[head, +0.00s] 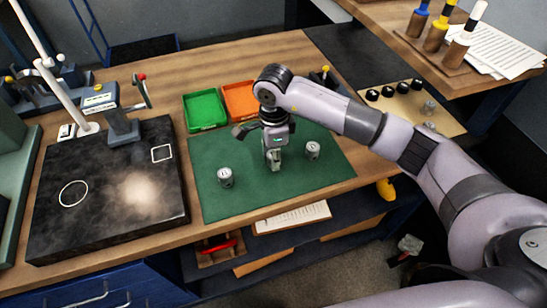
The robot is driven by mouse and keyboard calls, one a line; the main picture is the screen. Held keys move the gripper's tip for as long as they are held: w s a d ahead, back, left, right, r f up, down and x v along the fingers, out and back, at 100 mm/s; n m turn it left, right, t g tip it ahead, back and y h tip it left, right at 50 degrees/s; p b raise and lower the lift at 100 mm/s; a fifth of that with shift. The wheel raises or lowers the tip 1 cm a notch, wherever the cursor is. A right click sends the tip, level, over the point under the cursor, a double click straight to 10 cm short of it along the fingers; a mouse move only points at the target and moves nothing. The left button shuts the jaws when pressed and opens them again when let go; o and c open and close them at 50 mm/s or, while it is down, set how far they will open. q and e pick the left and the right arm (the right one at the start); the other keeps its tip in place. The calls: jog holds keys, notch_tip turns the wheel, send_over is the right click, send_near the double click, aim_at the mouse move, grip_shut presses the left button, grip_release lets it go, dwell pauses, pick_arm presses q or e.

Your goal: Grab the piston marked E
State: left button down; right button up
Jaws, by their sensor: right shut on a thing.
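My right gripper (273,160) points down over the green mat (240,204), near its middle. It is shut on a small metal piston, which the fingers mostly hide. I cannot tell whether the piston touches the mat. One grey piston (225,177) stands upright on the mat to the left of the gripper. Another piston (312,150) stands upright to its right. The marks on the pistons are too small to read, so I cannot tell which is E. My left gripper is not in view.
A green tray (205,111) and an orange tray (240,101) stand behind the mat. A dark stone plate (110,215) with a gauge stand lies to the left. A board (450,124) with black knobs and a metal part lies to the right. The mat's front is clear.

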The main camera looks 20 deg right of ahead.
grip_shut()
jog(key=shift+r, duration=0.1)
